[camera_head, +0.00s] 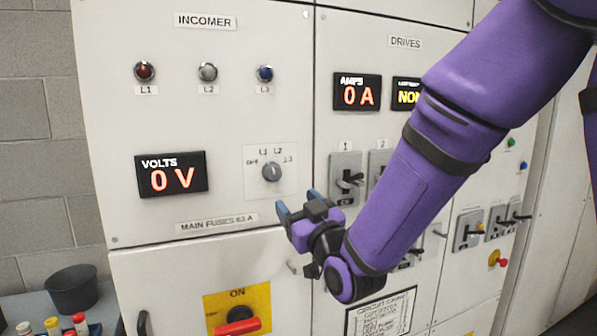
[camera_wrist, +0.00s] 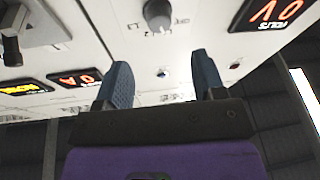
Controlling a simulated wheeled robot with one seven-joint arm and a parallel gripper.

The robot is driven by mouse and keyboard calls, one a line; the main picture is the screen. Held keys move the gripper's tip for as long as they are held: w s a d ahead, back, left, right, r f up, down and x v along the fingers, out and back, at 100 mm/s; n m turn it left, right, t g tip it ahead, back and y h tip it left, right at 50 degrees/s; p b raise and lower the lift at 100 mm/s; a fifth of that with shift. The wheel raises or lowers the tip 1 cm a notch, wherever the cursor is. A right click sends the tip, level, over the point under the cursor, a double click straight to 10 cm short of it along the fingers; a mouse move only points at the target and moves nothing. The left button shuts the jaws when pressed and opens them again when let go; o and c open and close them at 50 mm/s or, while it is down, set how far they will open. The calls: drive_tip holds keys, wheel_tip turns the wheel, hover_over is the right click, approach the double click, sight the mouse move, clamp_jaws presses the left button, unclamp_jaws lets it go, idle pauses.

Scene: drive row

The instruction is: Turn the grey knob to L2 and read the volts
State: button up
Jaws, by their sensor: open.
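The grey knob (camera_head: 272,172) sits on a white plate on the INCOMER panel, with position labels around it, among them L1, L2 and L3. Where its pointer stands is too small to tell. The volts display (camera_head: 171,174) to its left reads 0 V. My gripper (camera_head: 297,204) is open and empty, below and slightly right of the knob in the head view, apart from it. In the wrist view my two blue fingers (camera_wrist: 164,75) are spread, and the knob (camera_wrist: 157,14) shows beyond them near the top edge. The volts display (camera_wrist: 267,12) is at upper right there.
Red, white and blue lamps L1, L2 and L3 (camera_head: 208,72) are above. Black lever switches (camera_head: 346,181) stick out on the DRIVES panel to the right. A red handle (camera_head: 238,327) is below, under ON. A black pot (camera_head: 73,290) stands at lower left.

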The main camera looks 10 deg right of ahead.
sight(275, 174)
drive_tip(key=shift+t, duration=0.5)
drive_tip(key=x, duration=1.1)
drive_tip(key=shift+w+f, duration=0.1)
drive_tip(key=shift+y, duration=0.4)
drive_tip(key=c, duration=0.8)
